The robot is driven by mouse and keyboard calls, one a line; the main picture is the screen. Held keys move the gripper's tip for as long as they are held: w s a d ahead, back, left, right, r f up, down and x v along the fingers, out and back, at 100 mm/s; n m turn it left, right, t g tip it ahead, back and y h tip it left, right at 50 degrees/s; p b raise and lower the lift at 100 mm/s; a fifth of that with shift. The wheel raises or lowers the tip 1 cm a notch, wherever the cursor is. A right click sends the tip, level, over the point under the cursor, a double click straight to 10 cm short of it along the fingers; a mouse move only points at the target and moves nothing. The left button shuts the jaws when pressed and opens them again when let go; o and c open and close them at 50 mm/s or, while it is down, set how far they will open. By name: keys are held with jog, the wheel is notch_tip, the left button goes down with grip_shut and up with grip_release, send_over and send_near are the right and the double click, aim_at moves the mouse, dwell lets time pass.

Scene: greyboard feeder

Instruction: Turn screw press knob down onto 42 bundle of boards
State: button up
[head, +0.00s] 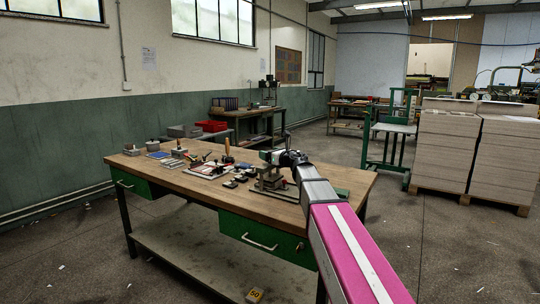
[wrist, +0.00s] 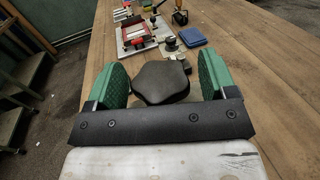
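My gripper (wrist: 164,72) shows in the wrist view with its two green-padded fingers apart. The black lobed knob (wrist: 162,84) of the screw press lies between them. The left finger is very close to the knob, and a narrow gap shows at the right finger. I cannot tell whether either pad touches. In the head view my gripper (head: 283,157) is over the small metal screw press (head: 270,181) on the right part of the wooden bench (head: 215,205). The press screw is mostly hidden, and I cannot make out the bundle of boards in either view.
More tools stand at the bench's far left. Tall board stacks (head: 447,145) and a green stand (head: 391,135) are behind at right.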

jog(key=v, duration=1)
jog(key=shift+s+d, duration=0.25)
jog(key=shift+s, duration=0.05)
